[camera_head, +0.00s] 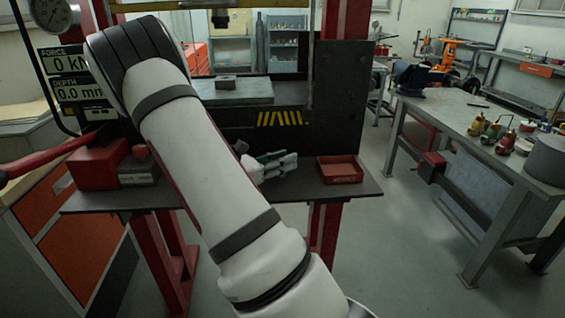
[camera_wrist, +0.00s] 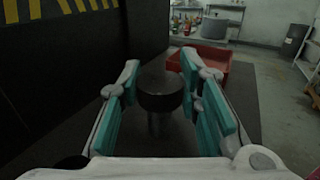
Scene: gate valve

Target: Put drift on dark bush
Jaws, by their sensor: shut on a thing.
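My gripper (camera_head: 275,163) is at the dark shelf in front of the press, partly behind my arm in the head view. In the wrist view its teal-padded fingers (camera_wrist: 160,105) stand on both sides of a dark stepped cylinder, with a wide head above a thinner stem. This looks like the drift (camera_wrist: 160,92), upright and held between the pads. Its lower end is hard to make out in the dark. I cannot pick out the dark bush in either view.
A red tray (camera_head: 341,170) sits on the shelf (camera_head: 302,188) right of my gripper. A small block (camera_head: 225,82) lies on the press plate (camera_head: 236,95) behind. Red and grey blocks stand at the shelf's left. A workbench (camera_head: 470,135) is at right, with clear floor between.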

